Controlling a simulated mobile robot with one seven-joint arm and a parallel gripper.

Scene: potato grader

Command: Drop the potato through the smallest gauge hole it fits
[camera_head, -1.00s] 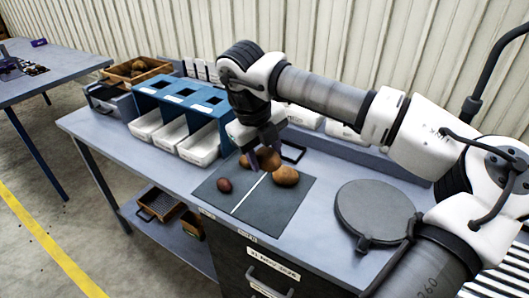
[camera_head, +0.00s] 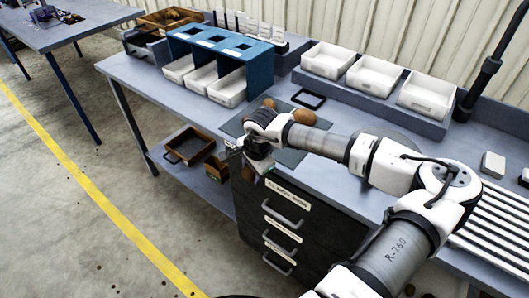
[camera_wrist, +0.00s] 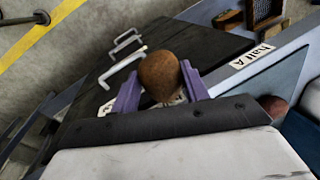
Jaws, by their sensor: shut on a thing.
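My gripper (camera_wrist: 162,88) is shut on a brown potato (camera_wrist: 160,70), held between its purple fingers in the wrist view. In the head view my gripper is at the bench's front edge, above the drawer front; its fingers and the held potato are hidden there. The blue gauge stand (camera_head: 263,73) is at the back left of the bench, away from my gripper. It has three openings in its top and white bins (camera_head: 227,91) beneath. Two other potatoes show behind my wrist: a larger brown one (camera_head: 305,117) and a smaller one (camera_head: 268,102).
The dark mat (camera_head: 233,127) lies behind my gripper. A black frame (camera_head: 308,98) lies beyond it. Three white trays (camera_head: 427,92) stand on a raised ledge at the back right. A wooden crate (camera_head: 170,18) is at the far left. The drawer cabinet (camera_head: 275,215) is below my gripper.

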